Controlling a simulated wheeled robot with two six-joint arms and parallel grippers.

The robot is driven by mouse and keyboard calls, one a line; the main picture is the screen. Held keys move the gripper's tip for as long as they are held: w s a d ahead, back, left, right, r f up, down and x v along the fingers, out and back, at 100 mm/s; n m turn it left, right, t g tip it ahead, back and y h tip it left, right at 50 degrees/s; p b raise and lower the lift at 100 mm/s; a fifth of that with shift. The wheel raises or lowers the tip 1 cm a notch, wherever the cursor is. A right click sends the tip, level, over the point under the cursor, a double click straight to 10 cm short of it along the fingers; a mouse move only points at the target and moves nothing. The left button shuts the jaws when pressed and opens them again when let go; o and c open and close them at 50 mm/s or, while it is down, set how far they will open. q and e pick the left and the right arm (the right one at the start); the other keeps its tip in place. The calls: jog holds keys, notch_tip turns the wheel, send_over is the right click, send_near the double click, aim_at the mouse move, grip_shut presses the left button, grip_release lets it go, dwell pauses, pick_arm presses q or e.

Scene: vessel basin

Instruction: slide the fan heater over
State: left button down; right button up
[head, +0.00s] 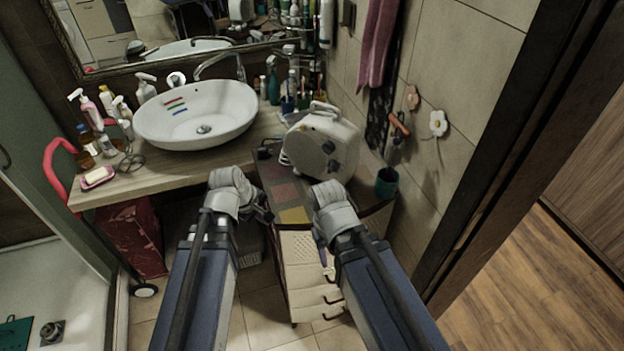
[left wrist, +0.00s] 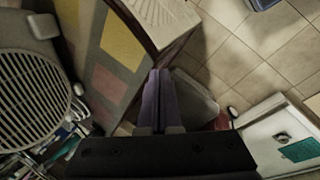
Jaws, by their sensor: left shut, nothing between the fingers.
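The cream fan heater (head: 322,143) stands upright on a small cabinet (head: 283,186) whose top has coloured squares. Its round grille shows large at the left of the left wrist view (left wrist: 30,95). My left gripper (head: 264,214) is at the cabinet's left front edge, in front of the heater and apart from it. In the left wrist view its fingers (left wrist: 160,100) are together and empty, beside the cabinet top's edge. My right gripper (head: 323,256) is low before the cabinet's drawers, mostly hidden by its own wrist; its opening cannot be made out.
A washbasin (head: 196,114) sits on the wooden counter (head: 140,175) to the left, with bottles around it. A green cup (head: 386,182) stands right of the heater near the tiled wall. Toiletries crowd behind the heater. The cabinet top in front of the heater is clear.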

aim_at(305, 196)
pick_arm(q)
jog(key=w+d+r+n+t+h, duration=0.1)
jog(key=w+n, duration=0.1)
jog(key=n, duration=0.3)
jog(key=w+d+r+n+t+h, duration=0.1)
jog(key=w+d+r+n, duration=0.1)
jog(key=n, duration=0.2)
jog(key=w+d+r+n+t+h, duration=0.1)
jog(key=w+d+n, duration=0.1)
jog(key=n, duration=0.3)
jog(key=shift+r+n, duration=0.15)
jog(key=shift+n, duration=0.15)
jog(key=w+d+f+b, duration=0.1)
jog(key=w+f+b, duration=0.1)
jog(key=w+d+f+n+b, duration=0.1)
jog(key=w+d+f+b, duration=0.1)
jog(key=b, duration=0.1)
jog(key=w+d+f+n+b, duration=0.1)
jog(key=w+d+f+b, duration=0.1)
jog(key=f+b, duration=0.1)
jog(key=shift+w+d+f, duration=0.1)
jog(key=shift+d, duration=0.15)
jog(key=shift+w+d+r+p, duration=0.4)
jog(key=shift+w+d+p, duration=0.1)
jog(key=shift+w+d, duration=0.7)
jog(key=shift+w, duration=0.1)
jog(key=w+d, duration=0.6)
jog(key=w, duration=0.1)
jog(key=shift+w+d, duration=0.3)
jog(key=shift+d, duration=0.05)
